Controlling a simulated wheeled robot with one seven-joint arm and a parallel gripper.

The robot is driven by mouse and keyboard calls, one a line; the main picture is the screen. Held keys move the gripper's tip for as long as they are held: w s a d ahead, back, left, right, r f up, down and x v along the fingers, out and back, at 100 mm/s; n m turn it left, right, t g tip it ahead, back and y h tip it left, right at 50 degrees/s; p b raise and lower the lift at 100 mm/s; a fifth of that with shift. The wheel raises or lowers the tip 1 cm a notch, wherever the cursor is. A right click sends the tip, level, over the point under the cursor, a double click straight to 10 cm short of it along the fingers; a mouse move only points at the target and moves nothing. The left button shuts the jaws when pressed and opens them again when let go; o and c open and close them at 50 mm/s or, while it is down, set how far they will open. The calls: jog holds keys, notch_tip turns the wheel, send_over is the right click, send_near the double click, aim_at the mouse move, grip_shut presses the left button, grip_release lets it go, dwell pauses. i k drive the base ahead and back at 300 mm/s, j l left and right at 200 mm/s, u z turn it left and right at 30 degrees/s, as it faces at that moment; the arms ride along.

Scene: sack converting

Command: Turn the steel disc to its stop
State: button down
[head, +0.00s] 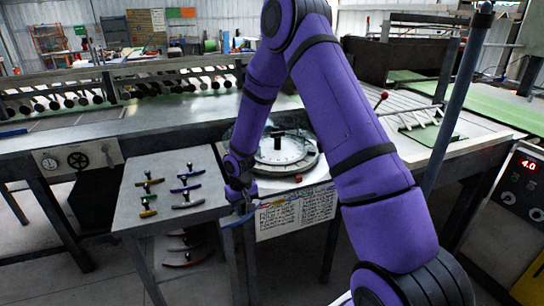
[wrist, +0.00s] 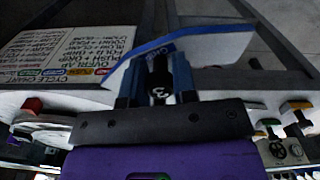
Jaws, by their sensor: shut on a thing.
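The round steel disc (head: 268,157) lies on the machine bench in the head view, with a dark post at its centre. My arm covers part of its left side. My gripper (head: 240,203) is in front of and below the disc, by the gap between the small side table and the bench. The knob belongs to a pale, blue-edged piece (wrist: 200,48). My gripper is apart from the disc.
The side table (head: 130,215) carries several coloured pieces with black knobs (head: 188,185). A printed chart (head: 300,212) hangs on the bench front, with a red button (head: 298,178) above it. A blue-grey post (head: 458,90) stands at right, near a control box (head: 520,185) reading 4.0.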

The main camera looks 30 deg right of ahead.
aim_at(280, 153)
jog(key=k+l, duration=0.1)
jog(key=l, duration=0.45)
jog(key=k+l, duration=0.1)
jog(key=l, duration=0.45)
jog(key=k+l, duration=0.1)
jog(key=l, duration=0.45)
